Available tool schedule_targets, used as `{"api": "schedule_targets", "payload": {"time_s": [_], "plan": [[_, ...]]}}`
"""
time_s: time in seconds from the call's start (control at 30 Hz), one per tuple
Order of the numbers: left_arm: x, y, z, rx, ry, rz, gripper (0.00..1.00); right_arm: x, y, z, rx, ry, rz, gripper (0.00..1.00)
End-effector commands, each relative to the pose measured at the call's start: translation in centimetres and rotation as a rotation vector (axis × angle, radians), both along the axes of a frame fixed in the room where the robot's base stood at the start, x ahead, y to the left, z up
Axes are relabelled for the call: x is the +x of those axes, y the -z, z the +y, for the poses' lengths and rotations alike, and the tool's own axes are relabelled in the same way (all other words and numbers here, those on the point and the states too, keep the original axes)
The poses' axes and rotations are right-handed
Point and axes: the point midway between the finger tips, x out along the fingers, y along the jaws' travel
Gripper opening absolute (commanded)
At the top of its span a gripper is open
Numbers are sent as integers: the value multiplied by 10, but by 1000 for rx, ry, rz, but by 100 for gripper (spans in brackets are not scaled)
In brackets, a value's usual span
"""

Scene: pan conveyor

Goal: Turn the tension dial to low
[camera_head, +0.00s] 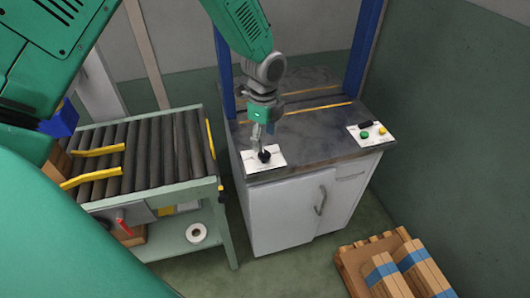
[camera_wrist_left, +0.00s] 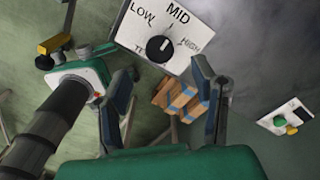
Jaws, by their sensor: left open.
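The tension dial is a round black knob (camera_wrist_left: 159,48) on a white panel (camera_wrist_left: 128,35) marked LOW, MID and HIGH. A pale mark shows on its upper right side in the wrist view, but I cannot tell exactly which label it points to. In the head view the knob (camera_head: 264,156) sits on the front left corner of the dark worktop. My left gripper (camera_head: 262,138) points down just above it. In the wrist view the left gripper's fingers (camera_wrist_left: 162,72) are spread, with the knob ahead between them. No contact is visible. My right gripper is not seen.
The dark worktop (camera_head: 325,132) sits on a white cabinet (camera_head: 285,215) between blue posts. A panel with green and yellow buttons (camera_head: 371,134) is at its right. A roller conveyor (camera_head: 150,150) stands to the left. Blue-banded boxes (camera_head: 410,265) lie on a pallet at lower right.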

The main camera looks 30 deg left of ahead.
Motion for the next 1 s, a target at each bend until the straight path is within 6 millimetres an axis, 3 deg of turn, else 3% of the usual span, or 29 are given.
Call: {"api": "schedule_targets", "payload": {"time_s": [0.1,0.3,0.73,0.77,0.9,1.0], "plan": [[-1,27,0,1,0,2,53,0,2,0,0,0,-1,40],[-1,54,0,1,0,-1,53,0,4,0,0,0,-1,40],[-1,65,0,0,0,-2,53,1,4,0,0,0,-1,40],[-1,65,0,0,0,-2,49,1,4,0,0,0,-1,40],[0,65,0,0,0,-2,3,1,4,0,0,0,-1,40],[0,65,0,0,0,-2,3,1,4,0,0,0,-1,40]]}}
